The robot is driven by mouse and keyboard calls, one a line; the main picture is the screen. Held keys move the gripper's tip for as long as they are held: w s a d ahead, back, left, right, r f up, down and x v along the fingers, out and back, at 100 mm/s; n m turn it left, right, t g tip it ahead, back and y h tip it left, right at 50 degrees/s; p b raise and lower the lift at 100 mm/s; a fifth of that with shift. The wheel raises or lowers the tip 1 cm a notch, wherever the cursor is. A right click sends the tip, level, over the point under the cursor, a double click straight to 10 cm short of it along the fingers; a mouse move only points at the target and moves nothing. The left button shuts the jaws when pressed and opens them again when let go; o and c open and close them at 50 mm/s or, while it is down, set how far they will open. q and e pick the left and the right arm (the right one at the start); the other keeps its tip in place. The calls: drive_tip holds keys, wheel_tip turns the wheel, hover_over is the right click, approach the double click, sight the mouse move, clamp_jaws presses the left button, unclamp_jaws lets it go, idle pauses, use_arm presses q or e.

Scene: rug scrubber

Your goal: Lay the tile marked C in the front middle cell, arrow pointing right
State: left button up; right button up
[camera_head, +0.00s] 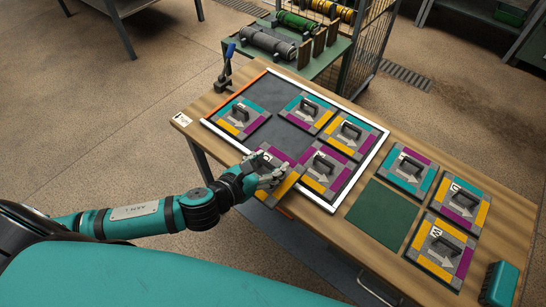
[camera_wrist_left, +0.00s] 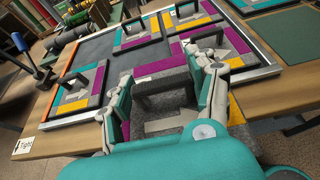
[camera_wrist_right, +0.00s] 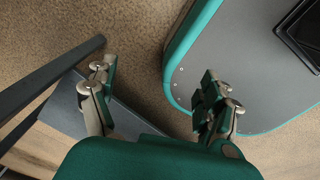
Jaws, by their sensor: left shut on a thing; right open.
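My left gripper (camera_head: 270,178) is shut on the dark handle of a tile (camera_head: 290,185) with purple along its back edge and yellow at its right. The left wrist view shows this handle (camera_wrist_left: 168,90) between the fingers. I cannot read the mark surely, and the fingers partly hide its arrow. The tile is at the front rim of the white-edged tray (camera_head: 222,132), by the bare front middle cell (camera_head: 283,132). A tile (camera_head: 238,116) lies in the front left cell and another (camera_head: 326,172) in the front right. My right gripper (camera_wrist_right: 160,105) is open and empty, away from the tray.
Two tiles lie in the back row, middle (camera_head: 307,112) and right (camera_head: 352,134); the back left is bare. Several tiles (camera_head: 462,204) lie right of the tray beside a green mat (camera_head: 385,213). A blue-handled tool (camera_head: 226,68) stands at the left corner.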

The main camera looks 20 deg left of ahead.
sight(273, 154)
use_arm(q)
drive_tip(key=shift+s+d, duration=0.25)
drive_tip(key=shift+s, duration=0.3)
drive_tip(key=shift+w, duration=0.1)
drive_tip(key=w, duration=0.2)
drive_tip(key=w+p, duration=0.1)
drive_tip(key=w, duration=0.1)
drive_tip(key=w+a, duration=0.1)
drive_tip(key=w, duration=0.1)
drive_tip(key=shift+w+a+f, duration=0.1)
drive_tip(key=shift+w+f, duration=0.15)
drive_tip(key=w, duration=0.3)
drive_tip(key=w+p, duration=0.1)
drive_tip(key=w, duration=0.1)
drive_tip(key=w+a+f, duration=0.1)
drive_tip(key=w, duration=0.2)
drive_tip(key=shift+w, duration=0.3)
drive_tip(key=shift+w+a+f, duration=0.1)
drive_tip(key=shift+w, duration=0.1)
wheel_tip(273, 154, down, 3)
drive_tip(key=shift+f, duration=0.2)
use_arm(e)
drive_tip(key=shift+w+a+r, duration=0.2)
drive_tip(key=shift+r, duration=0.45)
drive_tip(key=shift+w+a+r, duration=0.15)
drive_tip(key=shift+r, duration=0.45)
use_arm(q)
drive_tip(key=shift+f, duration=0.1)
